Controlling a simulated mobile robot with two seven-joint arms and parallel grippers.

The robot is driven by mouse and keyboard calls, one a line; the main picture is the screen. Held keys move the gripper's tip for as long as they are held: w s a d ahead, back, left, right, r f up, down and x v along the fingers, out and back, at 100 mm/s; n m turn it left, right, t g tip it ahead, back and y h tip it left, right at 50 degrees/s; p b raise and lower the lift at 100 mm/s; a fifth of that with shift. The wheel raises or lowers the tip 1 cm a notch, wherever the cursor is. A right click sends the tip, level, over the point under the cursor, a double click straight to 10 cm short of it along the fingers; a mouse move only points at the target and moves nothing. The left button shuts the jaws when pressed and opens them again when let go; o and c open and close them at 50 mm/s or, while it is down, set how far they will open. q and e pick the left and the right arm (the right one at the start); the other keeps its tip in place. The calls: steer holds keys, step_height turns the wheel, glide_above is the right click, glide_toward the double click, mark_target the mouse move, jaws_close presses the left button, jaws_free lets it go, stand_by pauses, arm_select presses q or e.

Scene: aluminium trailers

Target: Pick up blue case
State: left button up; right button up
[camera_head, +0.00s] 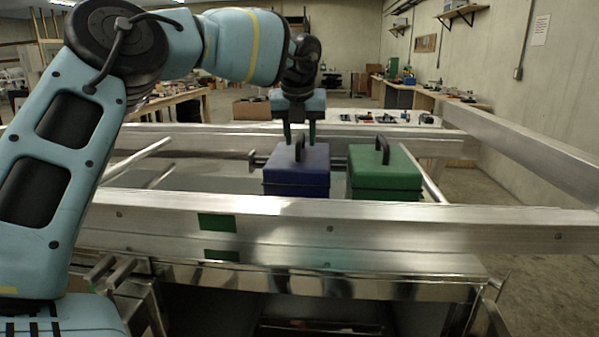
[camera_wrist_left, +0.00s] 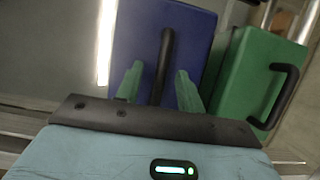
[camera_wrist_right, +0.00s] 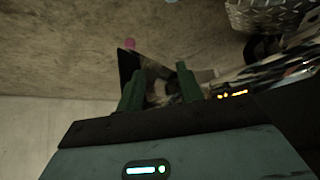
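The blue case (camera_head: 297,172) stands upright on the metal trailer, its black handle (camera_head: 299,148) on top. In the left wrist view the blue case (camera_wrist_left: 190,32) lies straight beyond the fingers. My left gripper (camera_head: 300,138) is above the case with its fingers pointing down, one on each side of the handle. In the left wrist view the left gripper (camera_wrist_left: 158,85) is open, with the handle (camera_wrist_left: 163,65) between its two green fingers and gaps on both sides. My right gripper (camera_wrist_right: 157,85) is open with nothing between its fingers; it is not in the head view.
A green case (camera_head: 384,173) with a black handle stands just right of the blue case. A metal rail (camera_head: 400,218) of the trailer runs across in front of both cases. Workbenches and a cardboard box (camera_head: 256,109) are farther back.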

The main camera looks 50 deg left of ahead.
arm_select(q)
steer(key=shift+x, duration=0.8)
jaws_close()
stand_by(0.8)
steer(key=shift+r, duration=0.2)
